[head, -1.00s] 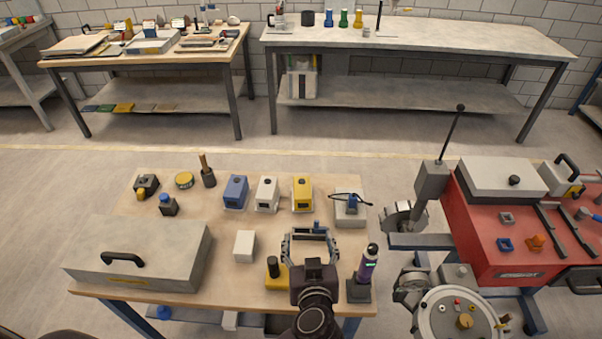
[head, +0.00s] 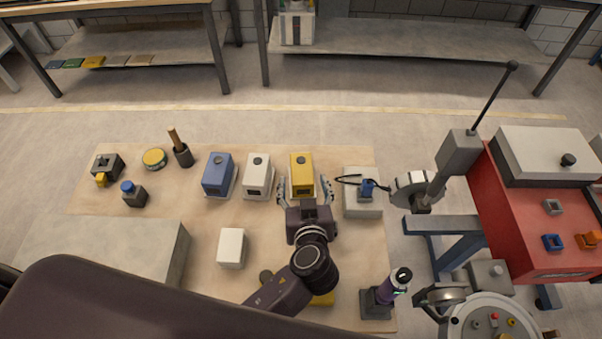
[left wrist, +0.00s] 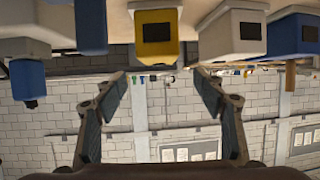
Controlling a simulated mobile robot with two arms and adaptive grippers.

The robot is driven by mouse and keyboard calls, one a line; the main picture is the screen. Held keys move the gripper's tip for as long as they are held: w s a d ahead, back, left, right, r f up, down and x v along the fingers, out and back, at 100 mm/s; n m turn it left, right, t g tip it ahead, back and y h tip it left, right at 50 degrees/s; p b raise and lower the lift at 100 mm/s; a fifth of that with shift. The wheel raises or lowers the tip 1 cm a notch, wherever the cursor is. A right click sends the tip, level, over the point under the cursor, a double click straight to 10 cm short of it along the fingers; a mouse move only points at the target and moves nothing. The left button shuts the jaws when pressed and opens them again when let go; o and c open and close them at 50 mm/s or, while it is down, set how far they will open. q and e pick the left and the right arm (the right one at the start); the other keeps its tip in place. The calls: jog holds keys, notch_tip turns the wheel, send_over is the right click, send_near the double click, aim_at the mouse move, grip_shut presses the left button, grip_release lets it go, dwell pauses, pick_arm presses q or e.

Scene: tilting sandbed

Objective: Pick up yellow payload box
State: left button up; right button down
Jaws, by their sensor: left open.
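The yellow payload box (head: 301,171) stands upright on the wooden table, right of a white box and a blue box in the same row. It also shows at the top of the left wrist view (left wrist: 157,32), where the scene is upside down. My left gripper (head: 303,192) is open and empty at the near side of the yellow box. In the head view its fingers appear on either side of the box's near end. In the left wrist view the box lines up with the gap but lies beyond the fingertips (left wrist: 162,85). My right gripper is not seen.
The white box (head: 257,175) and blue box (head: 218,174) stand to the left. A grey block with a blue part and black cable (head: 361,205) stands close on the right. A small white block (head: 231,247) and a purple cylinder in a dark stand (head: 391,286) are nearer.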

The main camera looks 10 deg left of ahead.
aim_at(302, 173)
pick_arm(q)
jog(key=shift+w+f, duration=0.2)
jog(key=shift+f, duration=0.35)
jog(key=x, duration=0.2)
jog(key=shift+w+a, duration=0.2)
jog(key=shift+w, duration=0.15)
jog(key=shift+w+a+f+p, duration=0.15)
jog(key=shift+w+f+p, duration=0.05)
jog(key=shift+w+p, duration=0.3)
jog(key=p+x, duration=0.1)
jog(key=x, duration=0.2)
jog(key=shift+f, duration=0.25)
jog(key=shift+w+f+p, duration=0.3)
jog(key=shift+w+f, duration=0.05)
jog(key=shift+w, duration=0.15)
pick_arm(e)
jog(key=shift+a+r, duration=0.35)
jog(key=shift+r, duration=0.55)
